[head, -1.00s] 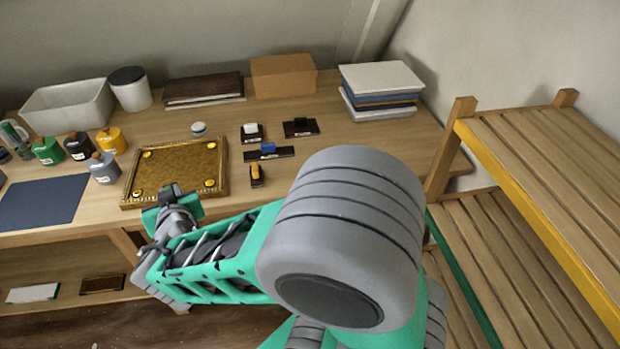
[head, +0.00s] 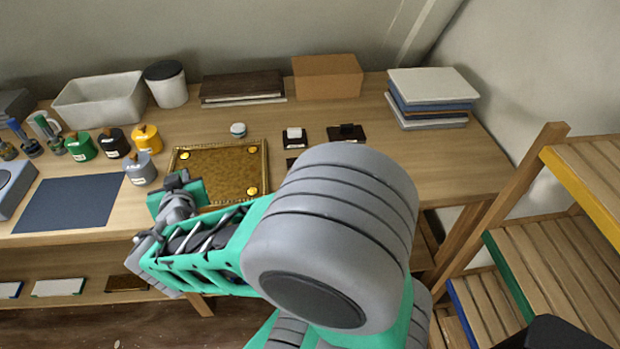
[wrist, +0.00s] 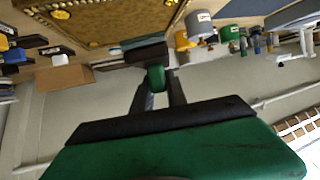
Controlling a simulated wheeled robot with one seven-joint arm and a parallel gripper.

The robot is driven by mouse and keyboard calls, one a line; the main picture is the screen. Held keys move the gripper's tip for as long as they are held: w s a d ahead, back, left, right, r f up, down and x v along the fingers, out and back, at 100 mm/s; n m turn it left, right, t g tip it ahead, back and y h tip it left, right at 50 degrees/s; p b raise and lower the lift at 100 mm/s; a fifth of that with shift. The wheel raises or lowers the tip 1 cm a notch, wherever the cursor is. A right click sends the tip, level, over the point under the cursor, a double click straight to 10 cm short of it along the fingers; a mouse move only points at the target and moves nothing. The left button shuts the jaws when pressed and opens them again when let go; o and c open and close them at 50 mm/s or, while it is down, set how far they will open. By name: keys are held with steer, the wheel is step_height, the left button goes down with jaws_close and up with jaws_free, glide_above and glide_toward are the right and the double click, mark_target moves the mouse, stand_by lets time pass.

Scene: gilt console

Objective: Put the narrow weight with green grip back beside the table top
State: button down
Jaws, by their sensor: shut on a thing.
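The narrow weight with green grip shows in the wrist view, with its green grip (wrist: 155,78) between my fingers and its dark base beyond. My gripper (wrist: 158,84) is shut on the grip. The gilt table top (head: 256,146), a gold-framed panel with round gold spots near its corners, lies flat on the workbench. It also shows in the wrist view (wrist: 100,20). In the head view my wrist is at the panel's near left corner and covers part of it. The held weight cannot be made out there.
On the bench (head: 440,165), a white-grip weight (head: 294,137) and a black weight (head: 347,133) stand right of the panel. A grey pot (head: 140,168) and a dark blue mat (head: 68,203) are left. A book stack (head: 430,97) is at back right. A slatted rack (head: 548,265) stands right.

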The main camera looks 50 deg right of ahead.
steer(key=s+d+m+g+h+b, duration=0.1)
steer(key=s+d+m+g+h, duration=0.2)
steer(key=s+d, duration=0.55)
steer(key=s+d+m+g+h+b, duration=0.1)
steer(key=s+d+m+g+h, duration=0.3)
steer(key=d, duration=0.7)
steer(key=s+d+f+m+g+b, duration=0.1)
steer(key=s+d+m+g, duration=0.2)
steer(key=s, duration=0.6)
steer(key=s+d+m+g, duration=0.2)
steer(key=s+d, duration=0.3)
steer(key=s, duration=0.4)
steer(key=w+d+f, duration=0.1)
steer(key=d+f, duration=0.2)
steer(key=d, duration=0.1)
steer(key=w+d+f, duration=0.2)
steer(key=d+f, duration=0.1)
steer(key=d, duration=0.1)
steer(key=w+d+f, duration=0.1)
steer(key=d+f, duration=0.2)
steer(key=d, duration=0.1)
steer(key=shift+w+d+f, duration=0.3)
steer(key=shift+d+f, duration=0.05)
steer(key=shift+f, duration=0.05)
step_height(320, 180, down, 3)
steer(key=shift+r+p, duration=0.15)
steer(key=shift+p, duration=0.25)
steer(key=shift+f, duration=0.2)
steer(key=shift+f, duration=0.15)
